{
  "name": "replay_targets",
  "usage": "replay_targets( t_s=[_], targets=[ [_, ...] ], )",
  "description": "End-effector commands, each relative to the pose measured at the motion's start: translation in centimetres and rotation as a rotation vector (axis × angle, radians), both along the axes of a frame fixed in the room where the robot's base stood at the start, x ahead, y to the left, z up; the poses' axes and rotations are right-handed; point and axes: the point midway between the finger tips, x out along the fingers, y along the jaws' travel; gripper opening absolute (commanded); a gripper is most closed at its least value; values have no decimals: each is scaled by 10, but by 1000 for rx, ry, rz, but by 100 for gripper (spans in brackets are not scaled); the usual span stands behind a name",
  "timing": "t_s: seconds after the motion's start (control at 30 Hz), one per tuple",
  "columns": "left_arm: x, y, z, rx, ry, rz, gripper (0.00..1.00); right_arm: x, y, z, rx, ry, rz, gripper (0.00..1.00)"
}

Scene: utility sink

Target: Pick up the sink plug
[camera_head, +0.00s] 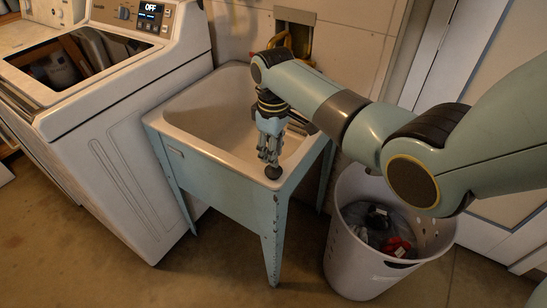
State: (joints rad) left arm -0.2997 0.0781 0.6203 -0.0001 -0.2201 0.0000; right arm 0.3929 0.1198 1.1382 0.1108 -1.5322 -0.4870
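The sink plug (273,172) is a small dark round piece at the front right corner of the sink's rim. The utility sink (222,173) has a pale basin and a blue-green body on legs. My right gripper (269,158) points down over the front right part of the sink, with its fingertips just above or beside the plug in the picture. I cannot tell whether the fingers touch the plug or how far apart they are. The gripper and arm hide part of the basin's right side. My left gripper is not in view.
A white washing machine (110,150) stands close against the sink's left. A pale laundry basket (375,270) with dark and red cloth stands on the floor at the right, below my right arm. A wall and a yellowish fitting (282,40) are behind the sink.

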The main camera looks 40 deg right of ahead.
Motion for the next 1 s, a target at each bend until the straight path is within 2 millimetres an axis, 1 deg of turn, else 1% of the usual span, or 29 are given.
replay_targets(
  t_s=[0.03,0.17,0.53,0.67,0.77,0.87,0.9,1.0],
  targets=[
    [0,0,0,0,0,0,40,0,0,0,0,0,0,17],
    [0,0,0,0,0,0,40,0,0,0,0,0,0,0],
    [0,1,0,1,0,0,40,0,0,1,0,0,0,0],
    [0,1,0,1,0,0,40,1,0,5,0,-1,0,0],
    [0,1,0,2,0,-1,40,1,0,14,-1,-3,0,0],
    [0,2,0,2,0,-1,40,2,-1,32,-1,-5,0,0],
    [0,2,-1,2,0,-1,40,2,-1,42,-2,-6,0,0],
    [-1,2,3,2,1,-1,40,-22,1,53,-1,0,0,0]
  ],
)
